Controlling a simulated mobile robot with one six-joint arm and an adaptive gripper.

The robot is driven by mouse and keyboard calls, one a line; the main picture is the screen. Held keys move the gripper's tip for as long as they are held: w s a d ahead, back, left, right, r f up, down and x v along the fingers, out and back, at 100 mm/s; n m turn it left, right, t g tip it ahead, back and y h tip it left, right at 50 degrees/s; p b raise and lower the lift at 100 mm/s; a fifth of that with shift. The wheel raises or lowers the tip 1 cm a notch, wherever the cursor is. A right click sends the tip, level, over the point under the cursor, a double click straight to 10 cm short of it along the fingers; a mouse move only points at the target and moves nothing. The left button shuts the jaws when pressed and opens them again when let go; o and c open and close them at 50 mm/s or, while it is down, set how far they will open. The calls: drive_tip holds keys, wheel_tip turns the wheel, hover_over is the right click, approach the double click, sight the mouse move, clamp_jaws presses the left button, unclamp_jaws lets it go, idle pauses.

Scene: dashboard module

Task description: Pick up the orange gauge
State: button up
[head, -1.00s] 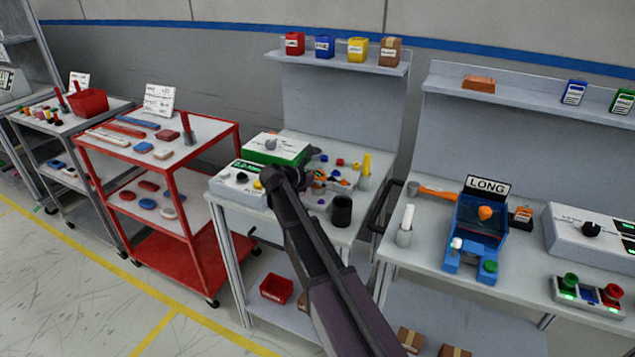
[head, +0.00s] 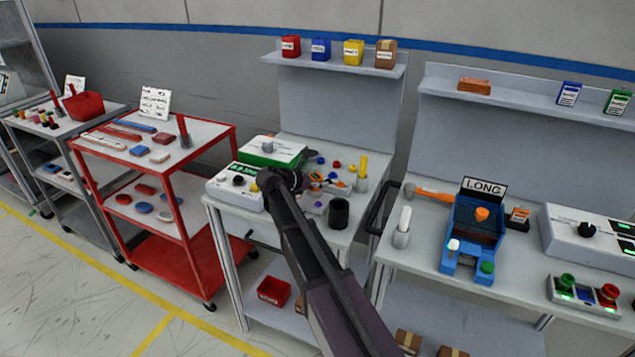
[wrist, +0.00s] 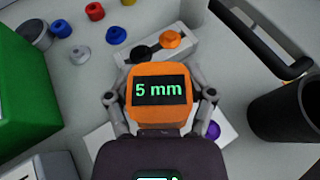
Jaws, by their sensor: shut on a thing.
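The orange gauge (wrist: 160,73) is a rounded block with a dark display reading "5 mm" in green. In the wrist view it sits between the two fingers of my gripper (wrist: 162,96), which is shut on it from the left and right sides. In the head view my gripper (head: 284,180) is over the middle bench, and the arm hides most of it. I cannot clearly make out the gauge there. The wrist view does not show clearly how high the gauge is above the bench top.
A green box (wrist: 25,80) stands to the left, and a black cup (wrist: 285,110) to the right. A light block with black and orange knobs (wrist: 155,50) lies just beyond the gauge. Red, blue, yellow and grey knobs are at upper left. A purple knob (wrist: 213,130) is close by.

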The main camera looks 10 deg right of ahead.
sight(319, 175)
drive_tip(key=shift+r, duration=0.15)
wheel_tip(319, 175, up, 10)
drive_tip(key=p, duration=0.9)
drive_tip(key=shift+p, duration=0.4)
drive_tip(key=shift+s+f, duration=0.15)
drive_tip(key=shift+f, duration=0.05)
